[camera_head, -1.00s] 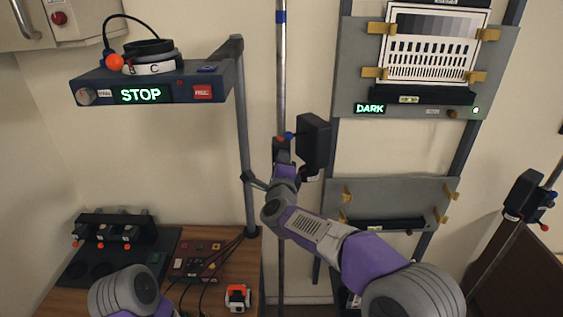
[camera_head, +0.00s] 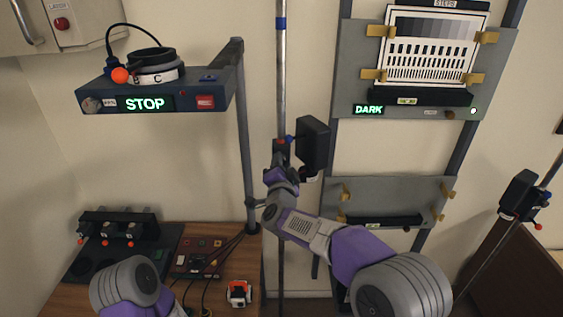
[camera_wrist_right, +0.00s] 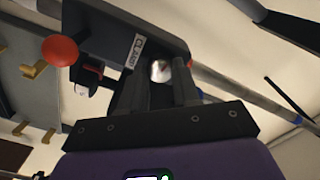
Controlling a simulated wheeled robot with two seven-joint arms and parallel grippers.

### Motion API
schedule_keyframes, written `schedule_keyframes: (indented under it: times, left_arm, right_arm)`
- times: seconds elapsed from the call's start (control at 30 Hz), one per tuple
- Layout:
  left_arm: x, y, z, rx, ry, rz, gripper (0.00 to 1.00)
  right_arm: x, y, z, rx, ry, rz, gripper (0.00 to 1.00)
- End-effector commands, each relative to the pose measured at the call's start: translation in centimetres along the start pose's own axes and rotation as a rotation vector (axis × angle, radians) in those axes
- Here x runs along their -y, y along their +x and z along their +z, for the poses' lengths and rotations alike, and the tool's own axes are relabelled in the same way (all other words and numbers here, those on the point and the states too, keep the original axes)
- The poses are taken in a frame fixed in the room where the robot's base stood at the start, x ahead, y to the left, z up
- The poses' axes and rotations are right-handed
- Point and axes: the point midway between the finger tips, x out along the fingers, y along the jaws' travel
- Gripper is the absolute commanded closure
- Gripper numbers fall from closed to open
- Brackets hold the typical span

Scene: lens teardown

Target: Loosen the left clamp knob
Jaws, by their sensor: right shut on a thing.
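The left clamp (camera_head: 281,148) is a dark block on the tall metal pole (camera_head: 281,90), with a black box-shaped head (camera_head: 313,146) on its right. My right gripper (camera_head: 280,168) is at the clamp from below. In the right wrist view, a pale metallic knob (camera_wrist_right: 160,70) shows between the fingers of my right gripper (camera_wrist_right: 160,88), beneath a dark plate labelled CLAMP (camera_wrist_right: 137,50). The gripper is shut on it, and the fingers hide much of it. My left arm shows at the bottom left; its gripper is out of view.
A shelf (camera_head: 215,85) reading STOP holds a dark lens ring (camera_head: 152,60). A panel (camera_head: 345,90) with a striped chart reads DARK. A similar clamp head (camera_head: 518,192) stands at the right. In the wrist view, a red ball (camera_wrist_right: 60,50) sits beside the clamp.

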Motion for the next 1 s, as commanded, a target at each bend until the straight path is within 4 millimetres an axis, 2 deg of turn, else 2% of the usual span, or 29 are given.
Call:
schedule_keyframes:
  times: [0.3,0.87,0.9,1.0]
  left_arm:
    - [-0.25,-0.66,0.03,0.0,0.0,0.0,0.57]
    - [-0.28,-0.74,0.04,0.0,0.0,0.0,0.57]
    - [-0.28,-0.74,0.04,0.0,0.0,0.0,0.57]
    - [-0.28,-0.74,0.03,0.0,0.0,0.0,0.57]
  right_arm:
    - [0.09,-0.02,0.05,0.001,-0.135,-0.001,0.99]
    - [0.01,-0.01,0.06,0.001,-0.167,-0.001,0.99]
    - [0.01,-0.01,0.06,0.001,-0.167,0.0,0.67]
    - [0.0,-0.01,0.06,0.001,-0.166,0.0,0.52]
